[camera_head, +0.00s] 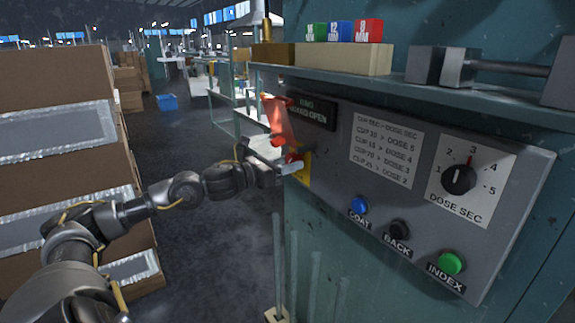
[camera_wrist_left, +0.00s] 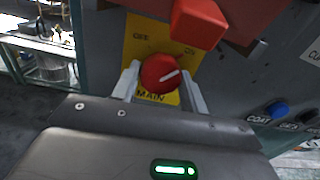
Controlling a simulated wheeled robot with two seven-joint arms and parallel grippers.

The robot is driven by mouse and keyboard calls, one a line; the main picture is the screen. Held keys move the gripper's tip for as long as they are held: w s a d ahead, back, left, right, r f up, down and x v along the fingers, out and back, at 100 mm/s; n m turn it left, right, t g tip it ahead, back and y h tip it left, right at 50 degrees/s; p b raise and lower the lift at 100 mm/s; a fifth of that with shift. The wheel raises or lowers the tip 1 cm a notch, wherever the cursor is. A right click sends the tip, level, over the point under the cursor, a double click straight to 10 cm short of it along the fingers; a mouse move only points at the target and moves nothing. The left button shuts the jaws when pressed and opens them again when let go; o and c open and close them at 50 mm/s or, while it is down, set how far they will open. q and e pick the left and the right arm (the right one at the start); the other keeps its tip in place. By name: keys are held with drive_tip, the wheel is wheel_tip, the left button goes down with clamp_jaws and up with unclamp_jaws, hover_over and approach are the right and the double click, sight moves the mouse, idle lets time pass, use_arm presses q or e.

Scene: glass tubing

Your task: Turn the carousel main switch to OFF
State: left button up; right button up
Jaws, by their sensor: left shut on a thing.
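The main switch is a round red knob (camera_wrist_left: 160,73) with a white pointer line, on a yellow plate (camera_wrist_left: 146,35). The plate reads OFF at upper left, ON at upper right and MAIN below. The pointer line slants up to the right, toward the ON side. My left gripper (camera_wrist_left: 160,84) is shut on the knob, one finger on each side. In the head view my left gripper (camera_head: 290,167) reaches the left end of the grey control panel (camera_head: 330,150) and mostly hides the knob. My right gripper is not in view.
A red part (camera_head: 279,122) juts out just above the switch; its red block (camera_wrist_left: 198,22) is close over the knob. The panel also has a blue COAT button (camera_head: 359,205), black BACK button (camera_head: 400,230), green INDEX button (camera_head: 450,263) and dose dial (camera_head: 458,180). Stacked boxes (camera_head: 60,85) stand left.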

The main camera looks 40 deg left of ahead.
use_arm(q)
drive_tip(key=shift+d+n+b, duration=0.15)
drive_tip(key=shift+n+b, duration=0.4)
drive_tip(key=shift+n, duration=8.05)
drive_tip(key=shift+f, duration=0.1)
drive_tip(key=o, duration=0.9)
drive_tip(key=shift+s, duration=0.1)
drive_tip(key=shift+o, duration=0.2)
